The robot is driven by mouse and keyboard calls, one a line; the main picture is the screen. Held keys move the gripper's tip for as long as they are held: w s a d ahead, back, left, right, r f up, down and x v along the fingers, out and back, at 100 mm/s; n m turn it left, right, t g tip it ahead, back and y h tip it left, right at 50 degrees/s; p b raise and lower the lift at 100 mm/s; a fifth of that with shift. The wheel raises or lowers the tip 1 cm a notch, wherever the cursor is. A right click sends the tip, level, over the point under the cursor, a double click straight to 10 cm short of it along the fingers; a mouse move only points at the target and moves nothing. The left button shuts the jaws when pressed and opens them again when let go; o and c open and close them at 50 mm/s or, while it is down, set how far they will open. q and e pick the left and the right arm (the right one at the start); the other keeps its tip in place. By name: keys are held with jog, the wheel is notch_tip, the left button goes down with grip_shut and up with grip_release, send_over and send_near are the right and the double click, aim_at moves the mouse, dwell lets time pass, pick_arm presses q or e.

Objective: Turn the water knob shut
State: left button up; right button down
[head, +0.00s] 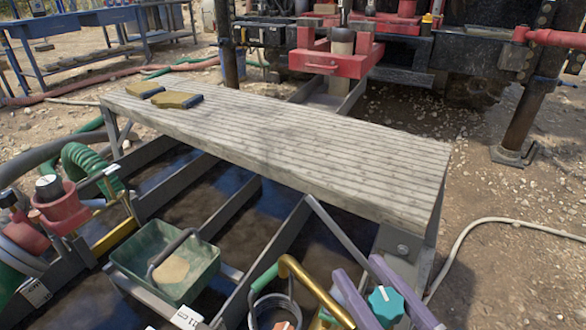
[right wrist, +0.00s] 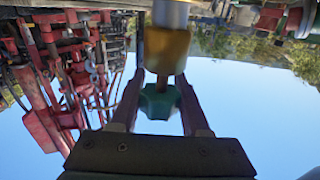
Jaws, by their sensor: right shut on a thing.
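The water knob (head: 384,305) is a teal, lobed handle with a white mark on top, at the bottom of the head view right of centre. My right gripper (head: 376,290) has its two purple fingers on either side of it and is shut on it. In the right wrist view the green knob (right wrist: 158,102) sits between the fingers, below a yellow-brown fitting (right wrist: 166,50). The knob's lower part and stem are hidden in the head view. My left gripper is not in view.
A grey slatted bench (head: 300,140) stands over the dark mud tank, with two yellow-brown pads (head: 177,99) on it. A green tray (head: 130,260) sits left of the knob. A brass pipe (head: 315,290) with a green handle is close beside my right gripper. A pale hose (head: 470,228) lies on gravel.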

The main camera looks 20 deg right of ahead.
aim_at(397, 323)
jog(key=shift+c, duration=1.9)
grip_release()
jog(key=s+p, duration=0.1)
jog(key=s, duration=0.9)
